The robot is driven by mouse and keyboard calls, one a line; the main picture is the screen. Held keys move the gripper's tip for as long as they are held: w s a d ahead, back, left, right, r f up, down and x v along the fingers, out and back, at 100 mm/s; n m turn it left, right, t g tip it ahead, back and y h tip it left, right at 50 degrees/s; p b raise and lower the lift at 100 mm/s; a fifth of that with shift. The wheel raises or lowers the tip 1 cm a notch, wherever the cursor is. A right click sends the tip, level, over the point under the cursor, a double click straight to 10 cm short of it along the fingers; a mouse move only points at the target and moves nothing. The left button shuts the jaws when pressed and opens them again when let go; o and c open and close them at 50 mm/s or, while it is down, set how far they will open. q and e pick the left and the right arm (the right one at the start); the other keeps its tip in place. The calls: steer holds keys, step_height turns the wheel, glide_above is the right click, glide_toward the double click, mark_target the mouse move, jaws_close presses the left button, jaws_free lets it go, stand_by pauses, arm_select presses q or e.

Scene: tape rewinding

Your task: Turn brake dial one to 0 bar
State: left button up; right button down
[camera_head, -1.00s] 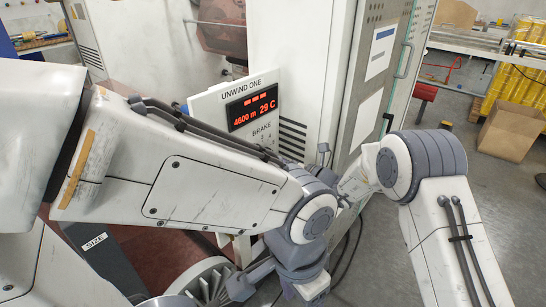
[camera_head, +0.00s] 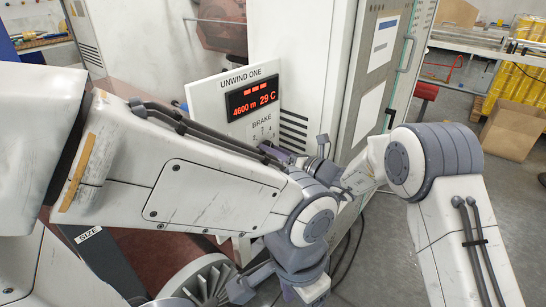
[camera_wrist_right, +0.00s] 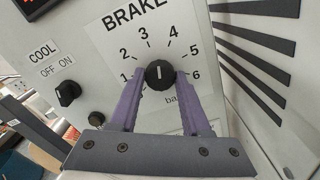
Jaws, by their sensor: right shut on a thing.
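Brake dial one is a round black knob (camera_wrist_right: 160,74) on the white BRAKE panel, with a scale of which 1 to 6 show in the right wrist view. A short white line on the knob stands about upright. Where 0 would be is hidden behind a finger. My right gripper (camera_wrist_right: 161,82) is shut on the knob, one purple finger on each side. In the head view my right gripper (camera_head: 287,152) is at the panel under UNWIND ONE, partly behind my left arm. My left wrist is at the lower middle; its fingers cannot be made out.
A smaller COOL switch (camera_wrist_right: 67,92) with OFF and ON marks sits left of the dial, with another small knob (camera_wrist_right: 97,119) below. A red display (camera_head: 252,101) reads 4600 m and 29 C. A vented cabinet wall (camera_wrist_right: 262,60) stands close on the right.

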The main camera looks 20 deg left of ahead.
steer(key=shift+n+b, duration=13.7)
steer(key=shift+b, duration=4.65)
steer(key=shift+c, duration=1.9)
jaws_free()
